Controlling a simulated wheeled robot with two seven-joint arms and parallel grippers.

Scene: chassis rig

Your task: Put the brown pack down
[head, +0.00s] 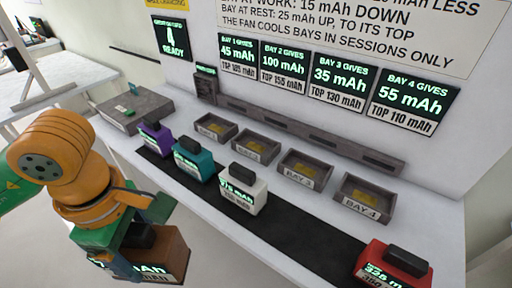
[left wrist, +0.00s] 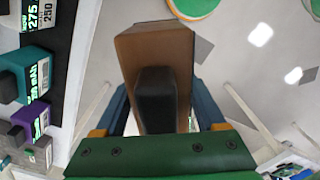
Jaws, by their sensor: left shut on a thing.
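My left gripper (head: 138,238) is shut on the brown pack (head: 172,258), which has a dark block on top and a lit green readout on its front. The pack hangs in front of the table's near edge, at the lower left of the head view. In the left wrist view the brown pack (left wrist: 152,45) sits between the two fingers, with the grey floor behind it. The gripper partly hides the pack in the head view. My right gripper is in neither view.
On the table's black strip (head: 300,233) stand a purple pack (head: 156,140), a teal pack (head: 194,165), a white pack (head: 243,194) and a red pack (head: 385,268). The strip is bare between white and red. Behind, the bay trays, such as Bay 4 (head: 361,207), hold no packs.

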